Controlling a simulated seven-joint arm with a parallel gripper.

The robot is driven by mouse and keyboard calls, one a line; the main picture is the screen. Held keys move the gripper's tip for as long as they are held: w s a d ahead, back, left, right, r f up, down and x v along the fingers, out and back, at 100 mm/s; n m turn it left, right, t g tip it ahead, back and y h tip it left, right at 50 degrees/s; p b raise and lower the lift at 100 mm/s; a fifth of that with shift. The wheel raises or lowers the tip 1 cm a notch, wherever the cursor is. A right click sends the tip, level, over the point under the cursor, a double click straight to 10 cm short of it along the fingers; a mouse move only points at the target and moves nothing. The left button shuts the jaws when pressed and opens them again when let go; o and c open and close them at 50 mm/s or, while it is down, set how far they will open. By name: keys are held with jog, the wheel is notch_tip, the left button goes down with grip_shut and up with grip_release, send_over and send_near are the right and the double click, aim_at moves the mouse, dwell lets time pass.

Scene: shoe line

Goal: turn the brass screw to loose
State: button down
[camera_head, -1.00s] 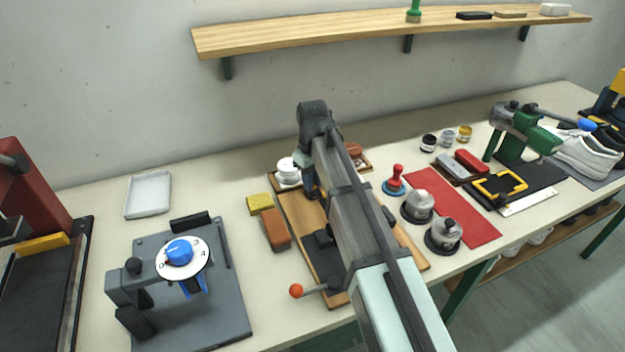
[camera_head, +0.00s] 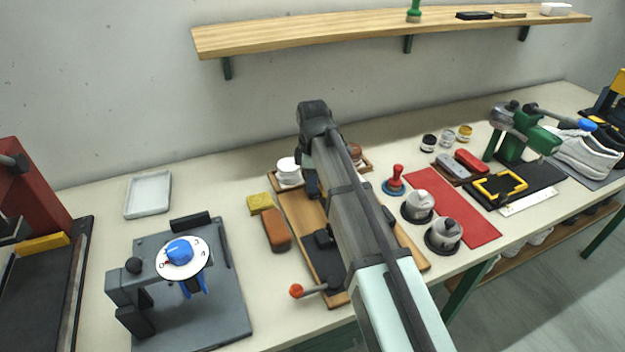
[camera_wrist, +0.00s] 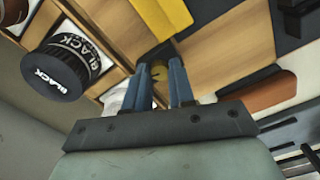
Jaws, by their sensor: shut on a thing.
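The brass screw (camera_wrist: 156,74) shows as a small yellowish piece between my gripper's blue fingers in the wrist view, beside a dark block on the wooden board. My gripper (camera_wrist: 162,80) is shut on it; the fingers hide most of the screw, so its turn angle cannot be told. In the head view the gripper is at the far end of the wooden board (camera_head: 297,208), mostly covered by my arm. The screw is hidden there.
A black-lidded jar (camera_wrist: 55,75) and a yellow bar (camera_wrist: 160,14) are close to the fingers in the wrist view. A brown block (camera_head: 276,229) and yellow sponge (camera_head: 260,203) lie left of the board. A blue-knobbed dial fixture (camera_head: 180,255) stands further left.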

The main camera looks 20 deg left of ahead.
jog(key=shift+n, duration=0.5)
jog(key=c, duration=1)
grip_release()
jog(key=shift+o, duration=0.2)
jog(key=shift+r, duration=0.15)
notch_tip(320, 180, up, 14)
jog(key=shift+f, duration=0.2)
jog(key=shift+d, duration=0.1)
